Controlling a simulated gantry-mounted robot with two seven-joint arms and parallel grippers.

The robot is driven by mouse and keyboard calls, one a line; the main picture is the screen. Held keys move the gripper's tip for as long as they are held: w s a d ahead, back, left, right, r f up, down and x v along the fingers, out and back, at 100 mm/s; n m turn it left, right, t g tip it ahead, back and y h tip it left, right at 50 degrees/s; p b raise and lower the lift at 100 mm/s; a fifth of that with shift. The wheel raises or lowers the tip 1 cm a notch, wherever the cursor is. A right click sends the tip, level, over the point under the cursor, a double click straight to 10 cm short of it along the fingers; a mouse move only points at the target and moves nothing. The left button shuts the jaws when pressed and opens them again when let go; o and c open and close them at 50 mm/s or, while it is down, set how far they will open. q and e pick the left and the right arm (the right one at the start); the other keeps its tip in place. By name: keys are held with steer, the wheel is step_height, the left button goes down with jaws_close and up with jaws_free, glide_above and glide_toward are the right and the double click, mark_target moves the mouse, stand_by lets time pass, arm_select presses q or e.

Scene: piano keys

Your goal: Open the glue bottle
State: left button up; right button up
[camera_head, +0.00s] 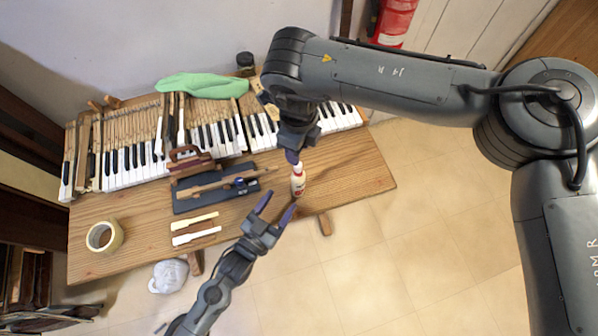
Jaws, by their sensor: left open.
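The glue bottle (298,184) is small and white with red on its label. It stands on the wooden table near the front edge, right of the dark blue tray. My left gripper (277,205) is open, with its two purple fingertips apart, just below and left of the bottle in the head view. It does not touch the bottle as far as I can see. My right gripper (292,156) comes down from above, directly over the bottle's top. Its fingers look close together and overlap the cap region, so the cap is mostly hidden. I cannot tell whether they grip it.
Piano keys (130,165) line the back of the table (345,180). A green cloth (200,85) and a dark jar (245,62) lie behind. A blue tray (190,204) with tools, loose keys (196,235) and a tape roll (104,236) are on the left. The table's right end is clear.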

mark_target(294, 183)
arm_select(q)
steer(key=x, duration=1)
steer(key=shift+d, duration=0.1)
jaws_close()
stand_by(0.3)
